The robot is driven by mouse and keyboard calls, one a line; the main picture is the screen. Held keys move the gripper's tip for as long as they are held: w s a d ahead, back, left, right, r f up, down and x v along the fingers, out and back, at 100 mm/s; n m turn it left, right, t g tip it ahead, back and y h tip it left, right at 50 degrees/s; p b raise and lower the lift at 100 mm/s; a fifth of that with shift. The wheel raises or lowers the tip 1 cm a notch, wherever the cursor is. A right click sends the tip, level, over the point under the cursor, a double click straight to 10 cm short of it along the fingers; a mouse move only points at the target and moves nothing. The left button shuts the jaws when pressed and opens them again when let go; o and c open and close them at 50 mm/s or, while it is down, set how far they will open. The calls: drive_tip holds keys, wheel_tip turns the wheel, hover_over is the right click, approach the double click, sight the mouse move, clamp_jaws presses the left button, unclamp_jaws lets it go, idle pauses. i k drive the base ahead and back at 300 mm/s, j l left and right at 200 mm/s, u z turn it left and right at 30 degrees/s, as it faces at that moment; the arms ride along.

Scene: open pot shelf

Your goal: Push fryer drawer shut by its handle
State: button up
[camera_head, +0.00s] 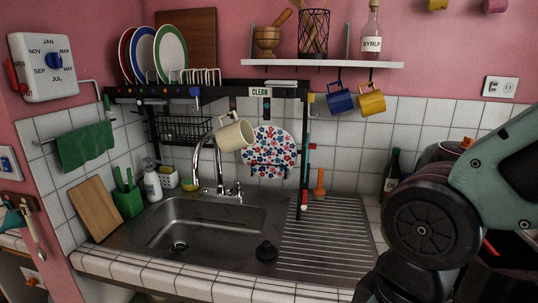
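My arm fills the right side of the head view, and my gripper does not show in this frame. A dark rounded appliance (437,153) with an orange-red piece on top stands on the counter at the right, mostly hidden behind my arm. It may be the fryer, but I cannot tell for sure. No drawer or handle can be made out, so I cannot see whether the drawer is open or shut.
A steel sink (205,222) with a tap (218,165) and a ribbed drainboard (325,235) lies left of my arm. A dark bottle (391,172) stands near the appliance. A black rack (303,150) rises over the sink. A shelf (320,64) hangs above.

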sight(486, 278)
drive_tip(key=k+j+z, duration=0.1)
drive_tip(key=k+z, duration=0.45)
drive_tip(key=z, duration=0.15)
drive_tip(key=k+z, duration=0.35)
drive_tip(key=i, duration=0.05)
